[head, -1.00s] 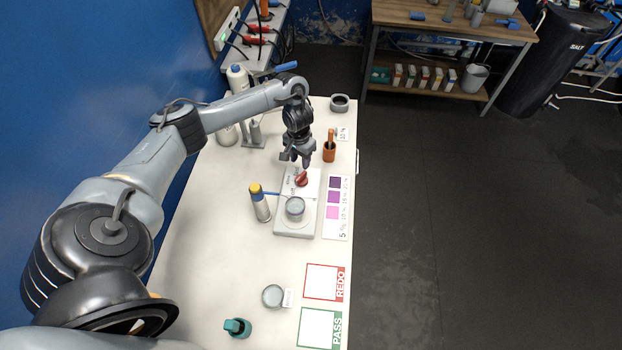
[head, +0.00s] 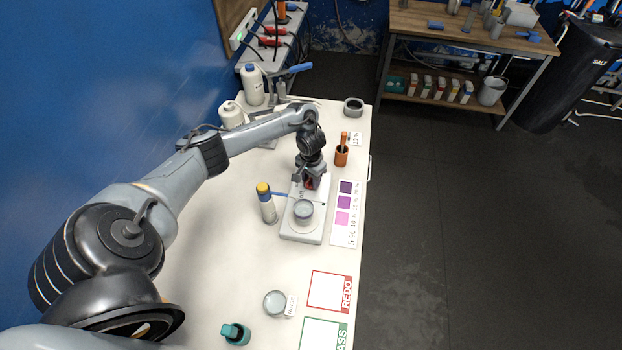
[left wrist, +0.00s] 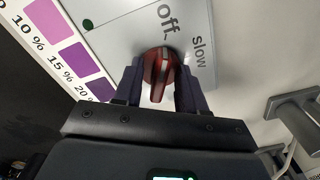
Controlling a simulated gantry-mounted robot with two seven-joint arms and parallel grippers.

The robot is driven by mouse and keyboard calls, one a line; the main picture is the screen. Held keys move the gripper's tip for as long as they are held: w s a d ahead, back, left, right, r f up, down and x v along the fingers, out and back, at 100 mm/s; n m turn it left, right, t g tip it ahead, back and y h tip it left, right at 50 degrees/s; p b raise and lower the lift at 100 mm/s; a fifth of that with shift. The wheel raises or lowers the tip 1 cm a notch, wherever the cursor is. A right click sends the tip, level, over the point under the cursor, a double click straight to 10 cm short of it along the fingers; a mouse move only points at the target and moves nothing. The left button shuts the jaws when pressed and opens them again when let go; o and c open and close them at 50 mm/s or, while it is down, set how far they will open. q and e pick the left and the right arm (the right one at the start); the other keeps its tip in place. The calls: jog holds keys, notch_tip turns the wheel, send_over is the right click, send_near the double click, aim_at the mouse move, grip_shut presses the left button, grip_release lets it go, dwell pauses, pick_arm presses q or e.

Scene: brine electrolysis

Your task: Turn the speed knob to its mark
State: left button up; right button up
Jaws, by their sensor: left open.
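The red speed knob (left wrist: 160,70) sits on the white face of the stirrer, with the printed words "off" and "slow" beside it in the left wrist view. Its pale pointer line shows on top. My left gripper (left wrist: 160,85) is open, with one finger on each side of the knob; whether the fingers touch it I cannot tell. In the head view my left gripper (head: 310,181) is down over the knob end of the stirrer (head: 300,236) and hides most of the knob. A glass dish (head: 303,209) stands on the stirrer plate. My right gripper is out of view.
A yellow-capped bottle (head: 266,203) stands just left of the stirrer. The colour chart (head: 344,213) lies to its right, and an orange holder (head: 341,156) stands behind. A dish (head: 275,304) and a teal item (head: 235,334) are near the front.

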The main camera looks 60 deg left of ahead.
pick_arm(q)
grip_shut()
